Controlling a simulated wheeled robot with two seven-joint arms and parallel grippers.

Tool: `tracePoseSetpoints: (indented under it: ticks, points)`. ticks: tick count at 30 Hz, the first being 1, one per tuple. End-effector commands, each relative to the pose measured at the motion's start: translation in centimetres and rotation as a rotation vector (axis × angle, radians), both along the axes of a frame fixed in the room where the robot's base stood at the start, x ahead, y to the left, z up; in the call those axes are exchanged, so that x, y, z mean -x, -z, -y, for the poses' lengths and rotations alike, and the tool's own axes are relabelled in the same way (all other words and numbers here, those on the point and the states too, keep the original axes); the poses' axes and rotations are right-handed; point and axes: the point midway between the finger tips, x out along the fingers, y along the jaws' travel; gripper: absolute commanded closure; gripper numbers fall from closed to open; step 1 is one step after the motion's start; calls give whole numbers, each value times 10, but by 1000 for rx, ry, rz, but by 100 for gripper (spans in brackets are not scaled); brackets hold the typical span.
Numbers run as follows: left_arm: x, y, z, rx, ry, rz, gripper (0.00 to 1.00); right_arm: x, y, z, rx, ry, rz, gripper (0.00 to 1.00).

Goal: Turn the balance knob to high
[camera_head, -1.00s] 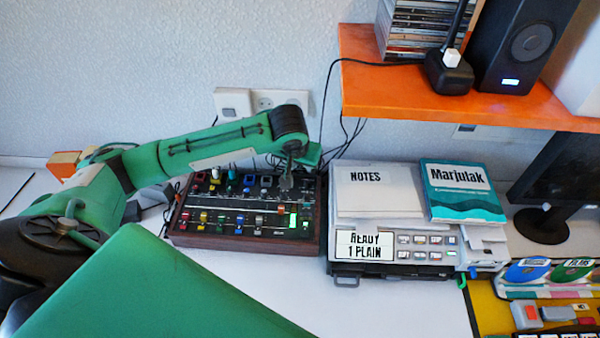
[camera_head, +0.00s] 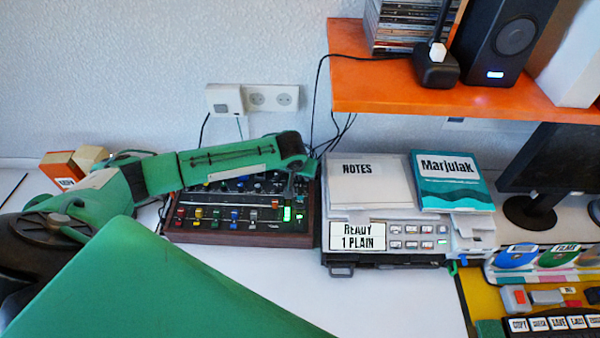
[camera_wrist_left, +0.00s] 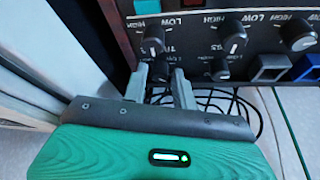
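The mixer (camera_head: 245,240), a dark panel with coloured sliders and wooden sides, stands on the desk against the wall. My left arm reaches across its back, and the left gripper (camera_head: 290,190) points down near its far right corner. In the left wrist view the gripper's two grey fingers (camera_wrist_left: 160,82) are apart, with a black knob (camera_wrist_left: 160,70) between their tips. I cannot tell whether they touch it. Another black knob (camera_wrist_left: 153,40) sits just beyond, and more knobs (camera_wrist_left: 234,40) are to the right. LOW and HIGH labels show; no balance label is legible. My right gripper is not in view.
A grey device (camera_head: 385,258) bearing a NOTES pad (camera_head: 370,185) and a Marjulak book (camera_head: 452,182) stands right of the mixer. An orange shelf (camera_head: 400,95) hangs above. Cables (camera_wrist_left: 235,100) lie by the mixer.

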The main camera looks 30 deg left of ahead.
Motion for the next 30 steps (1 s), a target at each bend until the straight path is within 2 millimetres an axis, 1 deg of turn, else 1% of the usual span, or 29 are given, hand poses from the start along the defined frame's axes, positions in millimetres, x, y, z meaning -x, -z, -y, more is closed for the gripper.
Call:
tracePoseSetpoints:
  ticks: [4,8,9,14,21,25,30]
  points:
    - [0,0,0,0,0,0,72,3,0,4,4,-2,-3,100]
    - [0,0,0,0,0,0,98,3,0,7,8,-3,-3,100]
    - [0,0,0,0,0,0,100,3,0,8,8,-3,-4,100]
    - [0,-2,0,1,12,0,100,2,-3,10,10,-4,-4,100]
    - [0,-4,-2,2,155,-3,100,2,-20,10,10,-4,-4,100]
    - [0,-2,-2,2,226,-2,100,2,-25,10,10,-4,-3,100]
    - [0,-1,-3,0,269,0,100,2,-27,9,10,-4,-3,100]
